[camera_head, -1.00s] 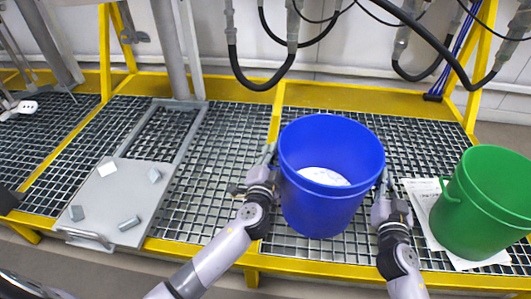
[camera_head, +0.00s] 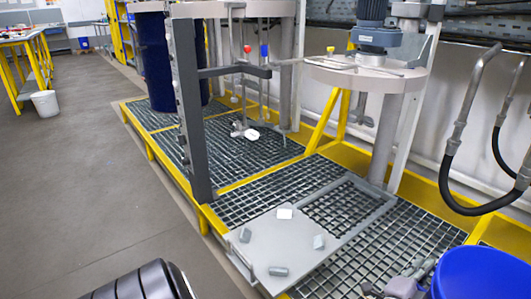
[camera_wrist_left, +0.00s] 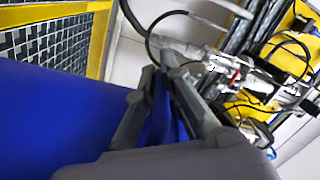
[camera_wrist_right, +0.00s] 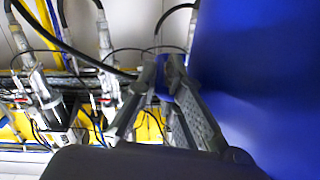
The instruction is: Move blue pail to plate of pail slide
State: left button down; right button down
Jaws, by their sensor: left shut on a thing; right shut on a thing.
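The blue pail (camera_head: 485,275) is at the bottom right of the head view, partly cut off by the frame. My left gripper (camera_head: 424,272) is at its left side. In the left wrist view my left gripper (camera_wrist_left: 168,85) is shut on the wall of the blue pail (camera_wrist_left: 60,125). In the right wrist view my right gripper (camera_wrist_right: 172,80) is shut on the rim of the pail (camera_wrist_right: 265,80). The right gripper is outside the head view. The plate of the pail slide (camera_head: 280,240) is flat and grey, with several small grey blocks on it and no pail.
The slide's frame (camera_head: 350,215) runs back from the plate over the grating. A mixer with a round lid (camera_head: 365,75) stands behind it. A dark upright post (camera_head: 190,120) stands left of the plate. Black hoses (camera_head: 470,205) hang at the right. The floor at left is open.

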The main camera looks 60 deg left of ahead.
aim_at(281, 240)
jog(key=u, duration=1)
jog(key=i+j+u, duration=0.4)
jog(key=i, duration=0.15)
jog(key=j, duration=0.05)
